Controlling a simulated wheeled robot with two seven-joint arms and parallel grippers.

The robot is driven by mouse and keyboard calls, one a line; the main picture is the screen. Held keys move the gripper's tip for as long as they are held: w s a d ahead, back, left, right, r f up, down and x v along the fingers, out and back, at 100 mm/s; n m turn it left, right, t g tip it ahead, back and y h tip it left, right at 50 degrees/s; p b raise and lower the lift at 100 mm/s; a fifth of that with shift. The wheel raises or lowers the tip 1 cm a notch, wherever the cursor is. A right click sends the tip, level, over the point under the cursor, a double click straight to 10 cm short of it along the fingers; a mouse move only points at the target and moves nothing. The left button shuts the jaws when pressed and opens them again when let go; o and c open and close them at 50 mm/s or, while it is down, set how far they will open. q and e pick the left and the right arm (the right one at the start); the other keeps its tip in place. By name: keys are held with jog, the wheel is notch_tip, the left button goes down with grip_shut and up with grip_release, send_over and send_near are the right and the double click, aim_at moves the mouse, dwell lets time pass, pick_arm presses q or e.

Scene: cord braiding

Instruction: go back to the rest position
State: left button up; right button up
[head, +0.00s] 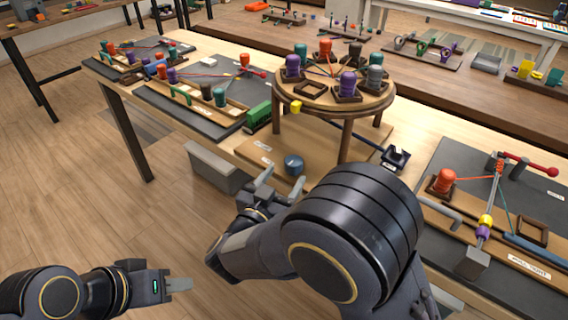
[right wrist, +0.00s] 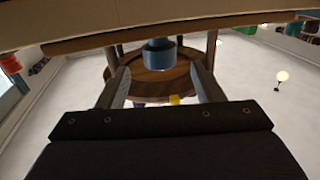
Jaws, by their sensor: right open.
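My right gripper (head: 281,184) is open and empty in the head view. It is at the table's front edge, just in front of a blue knob (head: 293,166) on a wooden base board. In the right wrist view, its two fingers (right wrist: 161,84) are spread, and the blue knob (right wrist: 158,56) appears between their tips with a gap on each side. My left gripper (head: 178,285) is low at the left of the head view, over the floor and away from the table. It is seen side-on, so its jaw gap is hidden.
A round wooden stand (head: 335,107) with several coloured spools rises behind the knob. A dark board (head: 500,215) with a red spool (head: 443,181) and cords lies at right. Another cord board (head: 195,108) lies at left. The floor (head: 90,215) around my left gripper is clear.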

aim_at(300, 164)
jog(key=shift+w, duration=0.1)
jog(key=w+d+r+y, duration=0.1)
jog(key=w+d+r+g+y, duration=0.1)
jog(key=w+y, duration=0.1)
jog(key=w+d+r+y, duration=0.1)
jog(key=d+y, duration=0.1)
jog(key=shift+w, duration=0.15)
jog(key=d+r+y, duration=0.1)
jog(key=d+g+y, duration=0.1)
jog(key=y, duration=0.1)
jog(key=s+d+r+y, duration=0.1)
jog(key=shift+d+r+n+y, duration=0.25)
jog(key=shift+r+n+y, duration=0.05)
jog(key=s+d+f+n+g, duration=0.1)
jog(key=s+d+f+g, duration=0.15)
jog(key=s+d, duration=0.45)
jog(key=s+d+f+n+g, duration=0.15)
jog(key=s+d+g, duration=0.25)
jog(key=s, duration=0.8)
jog(key=s+d+f+g, duration=0.3)
jog(key=s+d, duration=0.2)
jog(key=s, duration=0.4)
notch_tip(300, 164, up, 16)
jog(key=y+p, duration=0.1)
jog(key=p, duration=1.4)
jog(key=shift+w+a+p, duration=0.2)
jog(key=shift+p, duration=0.1)
